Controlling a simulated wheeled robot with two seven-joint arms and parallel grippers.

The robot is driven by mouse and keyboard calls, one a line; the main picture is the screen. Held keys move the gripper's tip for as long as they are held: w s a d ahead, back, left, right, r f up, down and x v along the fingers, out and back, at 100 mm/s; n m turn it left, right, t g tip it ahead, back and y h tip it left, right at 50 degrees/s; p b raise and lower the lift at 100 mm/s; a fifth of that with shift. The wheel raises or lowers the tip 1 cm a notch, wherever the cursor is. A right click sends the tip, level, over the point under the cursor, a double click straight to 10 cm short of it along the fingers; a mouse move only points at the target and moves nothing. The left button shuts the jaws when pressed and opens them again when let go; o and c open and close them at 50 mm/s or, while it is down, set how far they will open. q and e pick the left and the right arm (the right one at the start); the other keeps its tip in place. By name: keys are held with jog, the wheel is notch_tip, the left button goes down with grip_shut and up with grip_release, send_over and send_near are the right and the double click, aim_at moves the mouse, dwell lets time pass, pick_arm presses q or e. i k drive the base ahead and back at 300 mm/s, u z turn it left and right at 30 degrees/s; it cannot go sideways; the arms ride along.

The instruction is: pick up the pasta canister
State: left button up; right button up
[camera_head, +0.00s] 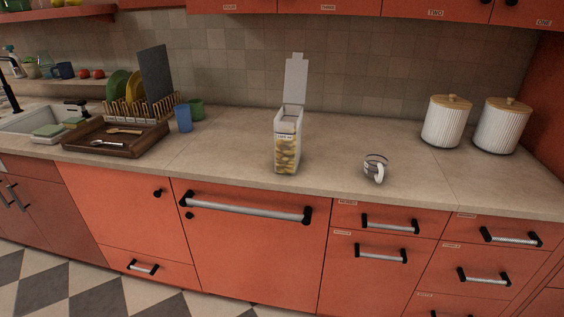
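The pasta canister (287,145) stands upright on the beige countertop, near its front edge and around the middle of the view. It is a tall, narrow, pale container with a label and yellowish pasta showing through its lower front. Its white lid (295,78) is raised, standing up at the back of the top. Neither of my grippers shows in the head view.
Two white ribbed jars (445,122) with wooden lids stand further right. Counter around the canister is clear.

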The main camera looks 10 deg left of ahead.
aim_at(288, 122)
jog(key=z, duration=0.95)
jog(key=i, duration=1.15)
jog(key=u, duration=0.3)
